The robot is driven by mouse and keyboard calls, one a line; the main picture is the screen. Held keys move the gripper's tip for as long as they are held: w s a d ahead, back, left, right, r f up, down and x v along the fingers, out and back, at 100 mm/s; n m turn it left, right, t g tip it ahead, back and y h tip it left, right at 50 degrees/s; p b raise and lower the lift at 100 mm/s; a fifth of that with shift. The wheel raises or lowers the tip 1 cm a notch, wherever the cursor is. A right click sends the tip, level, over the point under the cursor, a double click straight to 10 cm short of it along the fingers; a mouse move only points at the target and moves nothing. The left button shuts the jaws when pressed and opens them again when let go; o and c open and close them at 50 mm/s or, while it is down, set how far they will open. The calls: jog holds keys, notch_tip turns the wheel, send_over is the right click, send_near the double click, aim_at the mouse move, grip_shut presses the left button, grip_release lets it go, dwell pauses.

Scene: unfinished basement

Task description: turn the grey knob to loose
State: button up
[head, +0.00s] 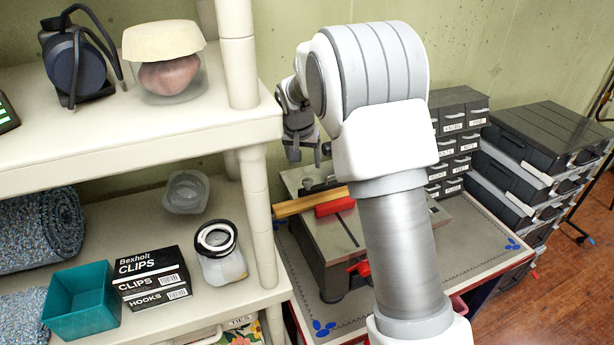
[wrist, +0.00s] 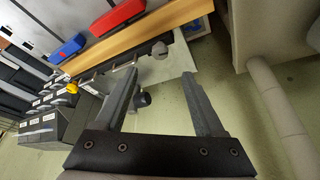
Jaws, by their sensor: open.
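A light grey knob (wrist: 159,50) shows in the wrist view beside the wooden strip (wrist: 135,36), beyond and between my fingertips. A darker round knob (wrist: 142,99) sits nearer, close to my left finger. I cannot tell how either knob is set. My gripper (wrist: 160,76) is open and its fingers hold nothing. In the head view my gripper (head: 305,157) hangs above the back left of the bench machine (head: 350,240), near the wooden strip (head: 299,203). Neither knob can be made out clearly in the head view.
A red block (head: 335,206) lies against the wooden strip. A cream shelf (head: 130,143) with boxes and jars stands close on the left. Labelled drawers (head: 455,130) and stacked dark cases (head: 530,160) stand on the right. A yellow knob (wrist: 72,87) shows in the wrist view.

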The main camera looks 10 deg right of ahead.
aim_at(308, 181)
jog(key=p+x, duration=0.1)
jog(key=x, duration=0.9)
jog(key=shift+c, duration=0.2)
grip_shut()
